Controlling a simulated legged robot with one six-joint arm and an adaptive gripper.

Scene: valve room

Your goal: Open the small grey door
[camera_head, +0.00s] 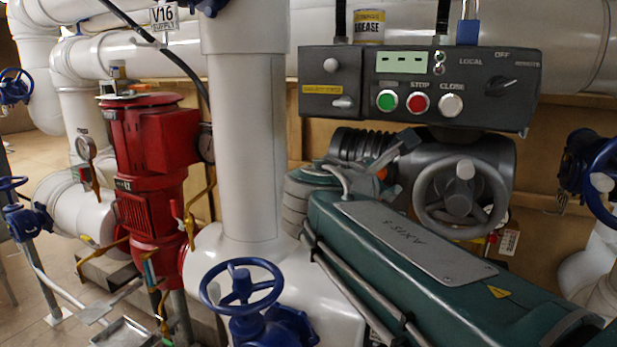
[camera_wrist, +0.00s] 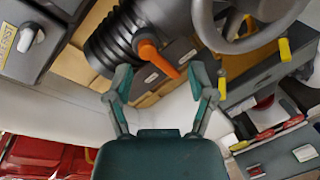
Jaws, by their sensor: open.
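The small grey door (camera_head: 331,84) is the left part of the dark grey control box, with a round knob, a yellow label and a small latch handle. It looks closed. In the wrist view, part of the grey box with a yellow label and a light handle (camera_wrist: 30,38) shows at the top left, cut off by the edge. My gripper (camera_head: 376,156) is below the control box, lower right of the door and apart from it. In the wrist view my gripper (camera_wrist: 161,77) has its two fingers spread with nothing between them.
A grey handwheel (camera_head: 462,198) on a ribbed actuator sits below the box. An orange lever (camera_wrist: 155,58) is just beyond my fingertips. A white vertical pipe (camera_head: 250,140) stands left of the box, with a red pump (camera_head: 150,160) farther left and a blue valve wheel (camera_head: 241,288) below.

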